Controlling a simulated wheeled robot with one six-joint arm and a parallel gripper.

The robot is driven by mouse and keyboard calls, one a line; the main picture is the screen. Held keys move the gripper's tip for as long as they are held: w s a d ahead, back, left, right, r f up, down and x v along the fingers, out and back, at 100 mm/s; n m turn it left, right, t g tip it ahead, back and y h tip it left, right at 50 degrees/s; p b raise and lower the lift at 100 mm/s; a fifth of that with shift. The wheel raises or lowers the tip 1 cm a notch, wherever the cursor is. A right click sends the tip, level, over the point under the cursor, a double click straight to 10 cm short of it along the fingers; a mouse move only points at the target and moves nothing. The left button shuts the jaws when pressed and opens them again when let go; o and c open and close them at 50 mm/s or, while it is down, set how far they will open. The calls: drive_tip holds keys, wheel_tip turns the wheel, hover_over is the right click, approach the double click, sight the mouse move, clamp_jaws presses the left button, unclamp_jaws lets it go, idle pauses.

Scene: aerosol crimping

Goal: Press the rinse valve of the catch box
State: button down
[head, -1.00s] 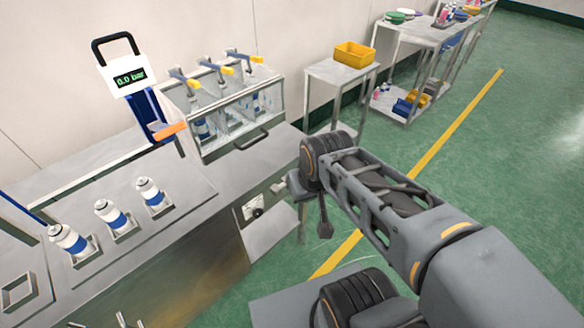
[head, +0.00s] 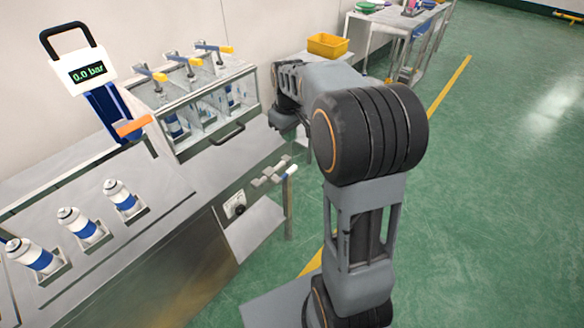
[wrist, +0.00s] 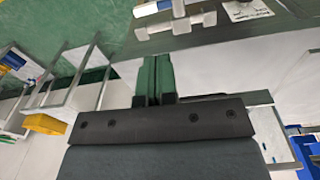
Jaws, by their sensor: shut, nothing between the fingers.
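A clear-fronted box (head: 215,110) stands on the steel bench in the head view, with bottles inside. Three blue-and-yellow levers (head: 182,67) sit along its top. I cannot tell for certain which part is the rinse valve. Grey bars with a white end (head: 275,172) stick out at the bench's right end; similar bars show in the wrist view (wrist: 175,20). In the wrist view my gripper (wrist: 155,62) has its green fingers shut together and empty, apart from the bars. In the head view my wrist is right of the box, and the fingertips are not clearly visible.
Several blue-and-white bottles (head: 83,225) stand in holders on the bench (head: 150,215). A gauge reading 0.0 bar (head: 88,72) stands left of the box. A round dial (head: 235,205) is on the bench's side. A yellow bin (head: 328,45) sits behind my arm. Green floor is free at right.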

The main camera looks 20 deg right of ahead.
sight(292, 169)
drive_tip(key=shift+n+g, duration=0.3)
drive_tip(key=shift+n, duration=0.2)
drive_tip(key=w+d+f, duration=0.1)
drive_tip(key=w, duration=0.1)
drive_tip(key=w+d+f, duration=0.1)
drive_tip(key=d+f, duration=0.1)
drive_tip(key=shift+w+f, duration=0.25)
drive_tip(key=shift+w, duration=0.1)
wheel_tip(292, 169, down, 14)
drive_tip(key=shift+a+b, duration=0.1)
drive_tip(key=shift+b, duration=0.3)
